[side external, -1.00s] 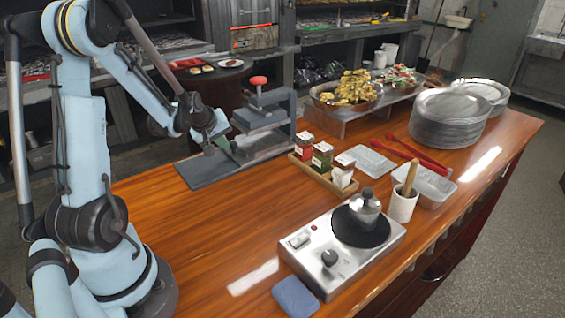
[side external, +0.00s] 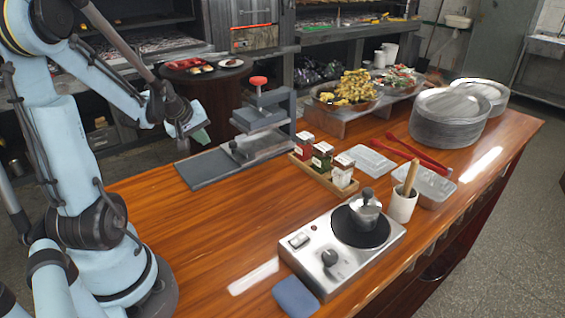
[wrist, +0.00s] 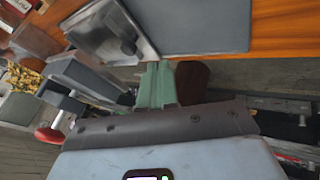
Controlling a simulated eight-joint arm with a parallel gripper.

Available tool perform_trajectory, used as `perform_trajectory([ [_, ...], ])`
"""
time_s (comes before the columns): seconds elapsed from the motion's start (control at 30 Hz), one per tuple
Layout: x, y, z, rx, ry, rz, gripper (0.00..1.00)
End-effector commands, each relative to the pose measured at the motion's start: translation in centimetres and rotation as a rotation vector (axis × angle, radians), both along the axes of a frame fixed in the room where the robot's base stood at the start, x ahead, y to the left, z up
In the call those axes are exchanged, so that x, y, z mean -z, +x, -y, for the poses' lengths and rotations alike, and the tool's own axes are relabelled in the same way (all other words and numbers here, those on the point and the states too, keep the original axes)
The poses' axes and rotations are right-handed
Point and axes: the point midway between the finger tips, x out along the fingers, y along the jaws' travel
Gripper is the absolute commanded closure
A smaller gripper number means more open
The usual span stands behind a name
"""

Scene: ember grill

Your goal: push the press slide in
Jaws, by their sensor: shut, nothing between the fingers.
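The press (side external: 262,118) stands at the back of the wooden counter, a grey frame with a red knob on top. Its slide (side external: 240,152), a metal plate with a small dark handle, sits in the press over the grey base plate (side external: 208,168). In the wrist view the slide (wrist: 110,38) and base plate (wrist: 210,25) show at the top. My gripper (side external: 203,136) is shut and empty, left of the press and above the base plate's far edge, apart from the slide. Its green fingers show in the wrist view (wrist: 157,75).
A wooden caddy with spice boxes (side external: 323,172) stands right of the press. A hot plate (side external: 342,245) with a metal pot is at the front. Stacked plates (side external: 450,120) and a food tray (side external: 345,95) are farther right.

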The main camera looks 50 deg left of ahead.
Motion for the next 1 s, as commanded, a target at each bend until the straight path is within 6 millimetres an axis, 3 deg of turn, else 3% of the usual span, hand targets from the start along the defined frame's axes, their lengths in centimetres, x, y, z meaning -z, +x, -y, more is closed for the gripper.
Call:
perform_trajectory([
  [0.4, -3.7, -2.3, 1.3, 0.000, 0.000, -0.001, 1.00],
  [0.67, -4.7, -2.7, 1.9, 0.012, 0.003, -0.003, 1.00],
  [0.77, -4.9, -1.9, 3.6, 0.073, 0.021, -0.015, 1.00],
  [0.83, -5.1, -0.8, 5.7, 0.158, 0.047, -0.031, 1.00],
  [1.0, -5.6, 1.4, 12.9, 0.445, 0.148, -0.074, 1.00],
])
